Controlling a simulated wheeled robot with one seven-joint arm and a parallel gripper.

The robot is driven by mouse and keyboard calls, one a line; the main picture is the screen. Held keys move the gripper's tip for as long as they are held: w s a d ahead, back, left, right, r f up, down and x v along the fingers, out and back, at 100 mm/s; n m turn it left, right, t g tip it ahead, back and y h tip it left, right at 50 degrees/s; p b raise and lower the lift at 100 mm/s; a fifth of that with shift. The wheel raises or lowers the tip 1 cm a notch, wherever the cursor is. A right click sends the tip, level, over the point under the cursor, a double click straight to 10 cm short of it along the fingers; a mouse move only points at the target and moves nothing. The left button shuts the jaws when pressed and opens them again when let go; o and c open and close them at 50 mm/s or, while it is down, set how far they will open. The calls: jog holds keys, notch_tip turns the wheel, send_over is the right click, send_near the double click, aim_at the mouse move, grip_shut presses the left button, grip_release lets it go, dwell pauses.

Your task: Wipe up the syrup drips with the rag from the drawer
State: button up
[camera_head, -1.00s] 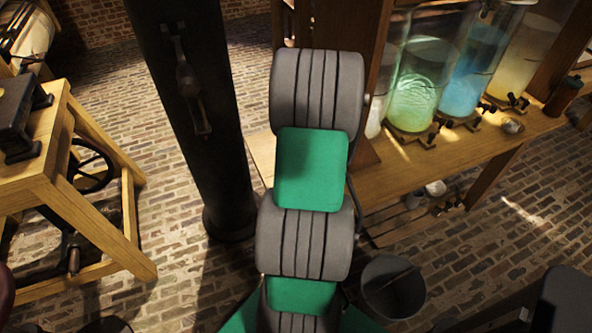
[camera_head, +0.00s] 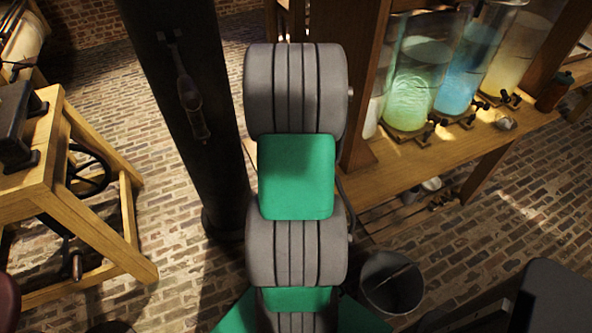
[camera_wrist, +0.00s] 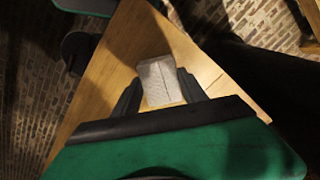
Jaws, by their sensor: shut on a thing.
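My gripper (camera_wrist: 160,88) shows in the wrist view, with its two dark fingers on either side of a pale grey, cloth-like piece, the rag (camera_wrist: 160,80). It is shut on the rag and holds it over a wooden surface (camera_wrist: 115,95). I cannot tell whether the rag touches the wood. In the head view my arm hides the gripper and the rag. I cannot make out syrup drips or an open drawer in either view.
A wooden bench (camera_head: 400,175) at the right bears glass jars of green (camera_head: 415,90) and blue liquid (camera_head: 465,80), with taps in front. A dark bucket (camera_head: 391,283) stands on the brick floor. A dark post (camera_head: 190,140) and a wooden frame (camera_head: 100,215) are at the left.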

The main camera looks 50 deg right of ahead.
jog(key=shift+w+r+p, duration=0.15)
jog(key=shift+r+p, duration=0.4)
jog(key=shift+r, duration=0.4)
jog(key=shift+r+p, duration=1.3)
jog(key=shift+r, duration=0.4)
